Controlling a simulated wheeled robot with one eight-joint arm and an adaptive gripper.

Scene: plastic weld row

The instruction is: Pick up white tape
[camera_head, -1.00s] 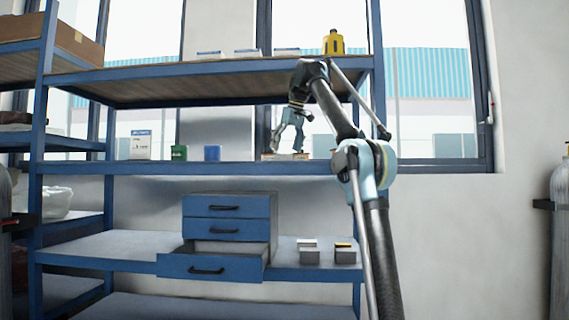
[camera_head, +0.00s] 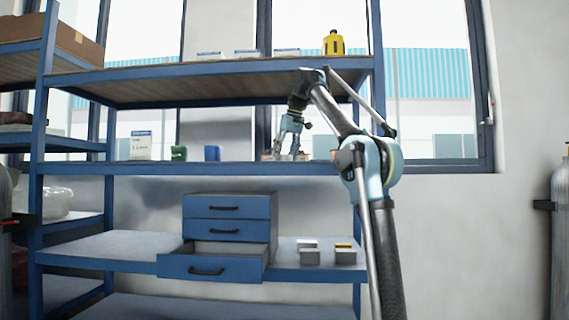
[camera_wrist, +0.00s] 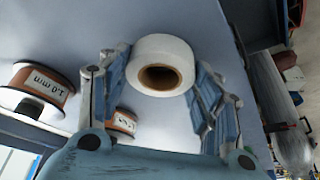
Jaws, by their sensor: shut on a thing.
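The white tape (camera_wrist: 178,50) is a white roll with a brown core, in the wrist view at top centre. My gripper (camera_wrist: 160,68) has one finger on each side of the roll and is shut on it. In the head view my gripper (camera_head: 287,152) points down at the middle shelf (camera_head: 235,168), near its right end.
A green item (camera_head: 179,153) and a blue item (camera_head: 212,153) stand left on the shelf. A drawer unit (camera_head: 229,207) has its bottom drawer open.

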